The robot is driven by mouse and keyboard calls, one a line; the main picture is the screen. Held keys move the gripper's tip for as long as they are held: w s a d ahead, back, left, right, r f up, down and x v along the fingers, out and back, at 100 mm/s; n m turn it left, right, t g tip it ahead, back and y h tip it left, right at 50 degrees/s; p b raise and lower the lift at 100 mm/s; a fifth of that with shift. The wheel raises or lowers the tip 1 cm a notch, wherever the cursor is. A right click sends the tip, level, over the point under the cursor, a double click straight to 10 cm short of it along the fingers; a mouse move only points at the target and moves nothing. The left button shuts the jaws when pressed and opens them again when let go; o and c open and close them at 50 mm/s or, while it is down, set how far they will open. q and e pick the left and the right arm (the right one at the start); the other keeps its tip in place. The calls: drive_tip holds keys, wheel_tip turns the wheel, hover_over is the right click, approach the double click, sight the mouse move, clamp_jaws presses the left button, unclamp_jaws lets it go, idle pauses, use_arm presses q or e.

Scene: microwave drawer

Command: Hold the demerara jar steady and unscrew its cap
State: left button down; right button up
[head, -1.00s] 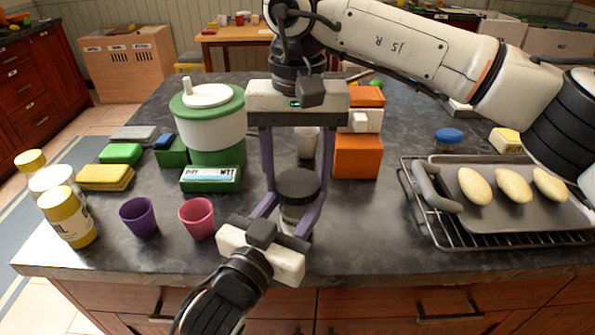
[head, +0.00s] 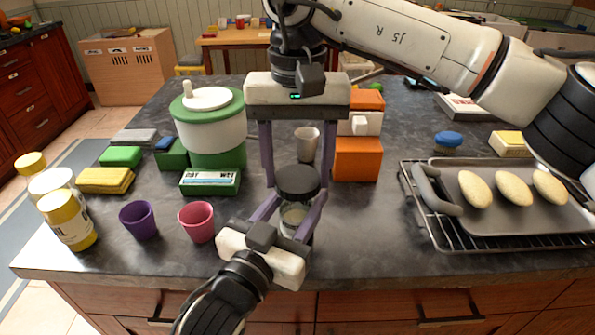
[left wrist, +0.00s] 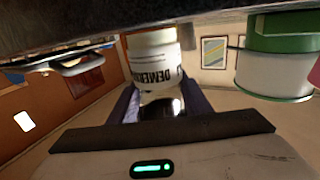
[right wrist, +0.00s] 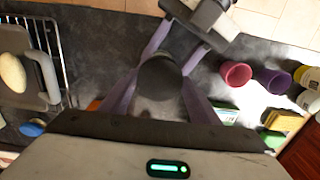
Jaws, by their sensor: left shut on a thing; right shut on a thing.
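The demerara jar (head: 293,217) is a clear jar with a white label, upright near the counter's front edge. Its label shows upside down in the left wrist view (left wrist: 155,65). My left gripper (head: 292,224) comes from the front and is shut on the jar body. The dark round cap (head: 298,180) is directly above the jar, between the fingers of my right gripper (head: 297,190), which points down and is shut on it. The cap also shows from above in the right wrist view (right wrist: 160,77). I cannot tell whether a gap separates cap and jar.
A purple cup (head: 138,219) and a pink cup (head: 197,221) stand left of the jar. A metal cup (head: 307,143) and orange boxes (head: 357,160) stand behind. A tray (head: 480,222) with bread on a rack is at right. Counter between jar and rack is clear.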

sight(297, 178)
drive_tip(key=shift+r, duration=0.35)
drive_tip(key=shift+r, duration=2.05)
use_arm(q)
drive_tip(key=c, duration=0.9)
unclamp_jaws()
drive_tip(key=shift+s, duration=0.1)
use_arm(e)
drive_tip(key=shift+f, duration=0.1)
